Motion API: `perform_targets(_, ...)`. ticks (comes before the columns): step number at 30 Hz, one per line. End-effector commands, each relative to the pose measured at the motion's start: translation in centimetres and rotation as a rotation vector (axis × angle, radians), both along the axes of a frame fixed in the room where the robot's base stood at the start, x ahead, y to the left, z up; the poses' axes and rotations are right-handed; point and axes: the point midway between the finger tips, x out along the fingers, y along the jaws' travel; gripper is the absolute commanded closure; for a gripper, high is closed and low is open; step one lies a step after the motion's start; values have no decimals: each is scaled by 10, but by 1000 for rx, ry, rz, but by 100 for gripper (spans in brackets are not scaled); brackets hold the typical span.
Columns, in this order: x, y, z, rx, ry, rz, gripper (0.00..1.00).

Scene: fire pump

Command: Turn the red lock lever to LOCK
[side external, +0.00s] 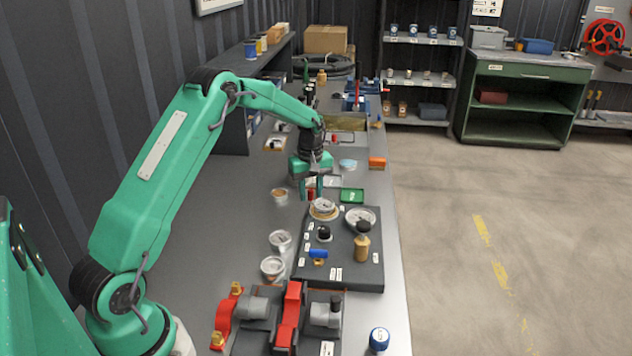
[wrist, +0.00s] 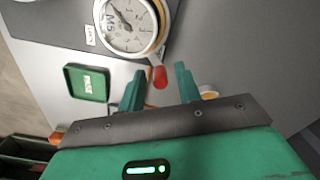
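The red lock lever shows as a rounded red tip (wrist: 160,77) in the wrist view, next to the rim of a round white-faced gauge (wrist: 128,22). My gripper (wrist: 159,84) is open, with one green finger on each side of the red tip and a visible gap to each. In the side view my gripper (side external: 311,188) points down just behind the gauge (side external: 322,207) on the dark panel (side external: 350,275). A bit of red (side external: 311,195) shows between the fingers there. The lever's LOCK mark cannot be made out.
A green tray (side external: 352,195) lies right of my gripper, also in the wrist view (wrist: 86,83). A second gauge (side external: 360,217), a brass fitting (side external: 362,245) and a blue handle (side external: 318,253) are on the panel. Glass jars (side external: 279,241) stand left of it.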

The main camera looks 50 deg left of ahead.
Motion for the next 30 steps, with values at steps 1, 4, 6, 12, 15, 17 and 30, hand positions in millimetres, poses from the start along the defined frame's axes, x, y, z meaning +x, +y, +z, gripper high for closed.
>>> perform_targets(1,0,0,0,0,0,0,77)
perform_targets(4,0,0,0,0,0,0,97)
perform_targets(6,0,0,0,0,0,0,100)
perform_targets(12,0,0,0,0,0,-1,100)
perform_targets(15,1,0,0,0,0,-9,100)
perform_targets(17,1,0,0,0,0,-18,100)
perform_targets(30,15,-3,0,0,0,-236,100)
